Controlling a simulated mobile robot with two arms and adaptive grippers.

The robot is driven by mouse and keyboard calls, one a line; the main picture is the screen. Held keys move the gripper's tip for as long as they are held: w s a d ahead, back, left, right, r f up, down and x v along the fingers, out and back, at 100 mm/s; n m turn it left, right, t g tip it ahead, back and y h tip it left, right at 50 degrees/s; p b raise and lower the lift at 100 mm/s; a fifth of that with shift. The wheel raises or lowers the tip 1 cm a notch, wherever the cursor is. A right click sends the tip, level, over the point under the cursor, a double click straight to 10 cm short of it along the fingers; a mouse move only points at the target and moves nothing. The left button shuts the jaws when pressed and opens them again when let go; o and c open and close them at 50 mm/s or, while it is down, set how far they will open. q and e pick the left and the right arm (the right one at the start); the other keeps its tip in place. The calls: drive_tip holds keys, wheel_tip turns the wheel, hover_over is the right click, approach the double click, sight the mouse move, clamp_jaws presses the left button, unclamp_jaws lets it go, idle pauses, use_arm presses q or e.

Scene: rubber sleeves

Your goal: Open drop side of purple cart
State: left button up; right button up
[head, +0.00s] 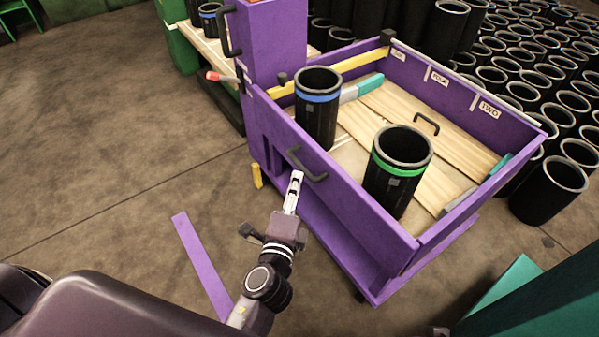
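The purple cart (384,292) stands right of centre. Its near side panel (352,208) is upright, with a black bar handle (316,178) on its outer face. My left gripper (296,178) reaches up from below and is at or just in front of the handle's lower left part. I cannot tell whether it touches the handle or whether its fingers are open, as they show narrow and nearly edge-on. My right gripper is not in view.
A blue-banded sleeve (317,120) and a green-banded sleeve (388,190) stand inside the cart near this panel. A purple post (268,45) rises at its left end. Many black sleeves (548,190) crowd the right. Floor left of the cart is mostly clear, with a purple strip (200,262).

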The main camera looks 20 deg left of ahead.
sight(300, 163)
use_arm(q)
drive_tip(key=shift+w+a+r, duration=0.1)
drive_tip(key=shift+w+r, duration=0.25)
drive_tip(key=shift+w, duration=0.2)
drive_tip(key=x, duration=0.6)
drive_tip(key=shift+w+a+f, duration=0.1)
drive_tip(key=shift+w, duration=0.25)
clamp_jaws()
